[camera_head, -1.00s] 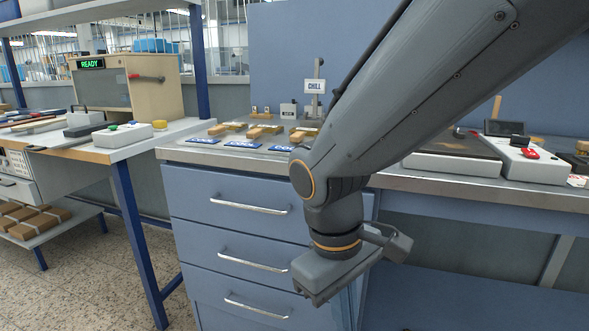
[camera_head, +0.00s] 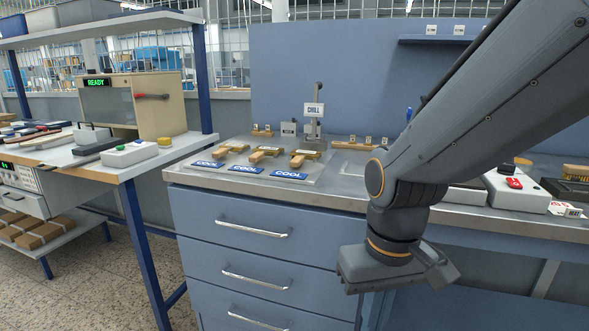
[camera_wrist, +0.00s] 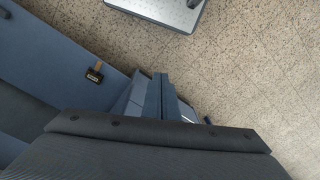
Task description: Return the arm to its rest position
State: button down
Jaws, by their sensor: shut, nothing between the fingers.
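My arm (camera_head: 470,125) comes in from the upper right in the head view and bends down at a joint in front of the blue bench. My gripper (camera_head: 392,272) hangs below that joint, before the drawers and below the bench top. It holds nothing. In the wrist view the gripper's fingers (camera_wrist: 160,96) are together, above the dark gripper body, with speckled floor beyond. The fingertips are hard to make out in the head view.
A drawer cabinet (camera_head: 265,245) stands below. Another table (camera_head: 128,172) at left holds a READY machine (camera_head: 155,105). Floor at lower left is open.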

jog(key=d+r+m+p, duration=0.2)
jog(key=d+r+p, duration=0.5)
jog(key=p, duration=0.5)
jog(key=shift+s+r+p, duration=0.3)
jog(key=shift+s+r, duration=0.1)
jog(key=shift+r, duration=0.05)
